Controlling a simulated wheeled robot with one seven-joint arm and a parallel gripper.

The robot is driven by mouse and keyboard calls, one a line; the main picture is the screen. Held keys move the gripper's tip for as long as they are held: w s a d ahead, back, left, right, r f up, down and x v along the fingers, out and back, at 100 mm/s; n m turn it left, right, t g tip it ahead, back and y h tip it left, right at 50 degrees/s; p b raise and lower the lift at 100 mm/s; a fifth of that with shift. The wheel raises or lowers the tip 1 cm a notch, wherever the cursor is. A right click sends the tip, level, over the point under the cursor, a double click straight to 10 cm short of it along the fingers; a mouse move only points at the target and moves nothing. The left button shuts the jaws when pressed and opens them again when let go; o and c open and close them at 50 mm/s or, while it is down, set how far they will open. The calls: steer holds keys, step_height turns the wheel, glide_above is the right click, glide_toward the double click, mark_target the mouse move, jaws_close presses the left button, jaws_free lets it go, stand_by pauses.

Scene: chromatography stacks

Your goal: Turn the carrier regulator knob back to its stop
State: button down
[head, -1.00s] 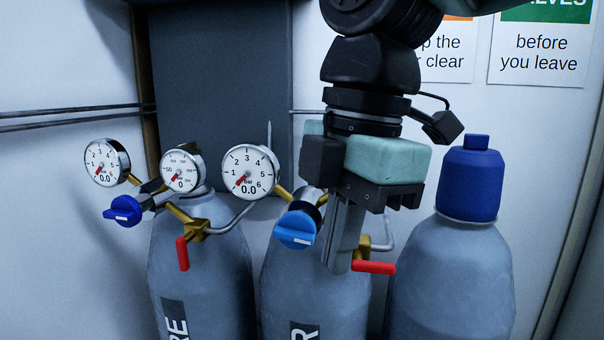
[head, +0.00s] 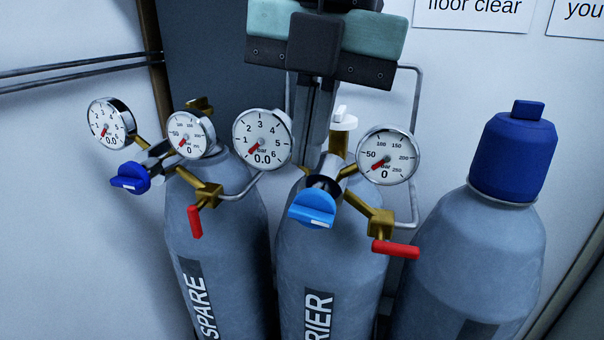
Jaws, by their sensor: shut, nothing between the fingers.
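The carrier regulator knob (head: 312,208) is light blue with a white mark. It sits at the front of the regulator on the middle cylinder (head: 325,270), whose label ends in "RIER". Its left gauge (head: 263,140) reads 0.0 bar and its right gauge (head: 386,155) reads 0. My gripper (head: 315,160) points down behind the regulator, with its fingers together and nothing held. Its fingertips are partly hidden behind the regulator, near a white-topped valve (head: 342,122). It is apart from the knob; whether it touches the valve I cannot tell.
The spare cylinder (head: 215,240) stands left, with a dark blue knob (head: 131,178), two gauges and a red lever (head: 195,221). Another red lever (head: 395,249) sticks out right of the carrier regulator. A blue-capped cylinder (head: 478,240) stands at the right. Thin pipes run behind.

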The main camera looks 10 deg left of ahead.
mark_target(298, 211)
steer(key=shift+a+f+p, duration=0.2)
steer(key=shift+f+p, duration=0.15)
steer(key=shift+f, duration=0.95)
steer(key=shift+a+f+p, duration=0.2)
steer(key=shift+f+p, duration=0.1)
steer(key=shift+f, duration=1)
